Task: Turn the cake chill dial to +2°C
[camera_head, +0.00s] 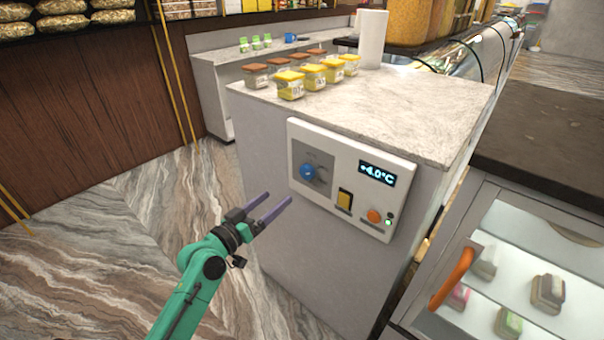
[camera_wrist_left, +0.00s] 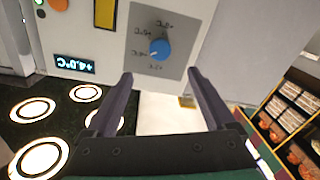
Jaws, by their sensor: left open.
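The chill dial is a blue round knob (camera_head: 308,172) on a grey plate at the left of a white control panel (camera_head: 338,216) on the counter's front. The display (camera_head: 377,173) on the panel reads +4.0°C. In the left wrist view the blue knob (camera_wrist_left: 159,49) shows ahead, past the fingertips, with small temperature marks around it. My left gripper (camera_head: 279,201) is open and empty, below and left of the knob and apart from it. It also shows in the left wrist view (camera_wrist_left: 160,78), purple fingers spread. My right gripper is not in view.
The panel also has a yellow switch (camera_head: 344,200), an orange button (camera_head: 375,216) and a green light. Several jars (camera_head: 291,85) and a white roll (camera_head: 373,39) stand on the marble counter top (camera_head: 400,105). A glass sweets case with an orange handle (camera_head: 452,278) is at right. The floor at left is clear.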

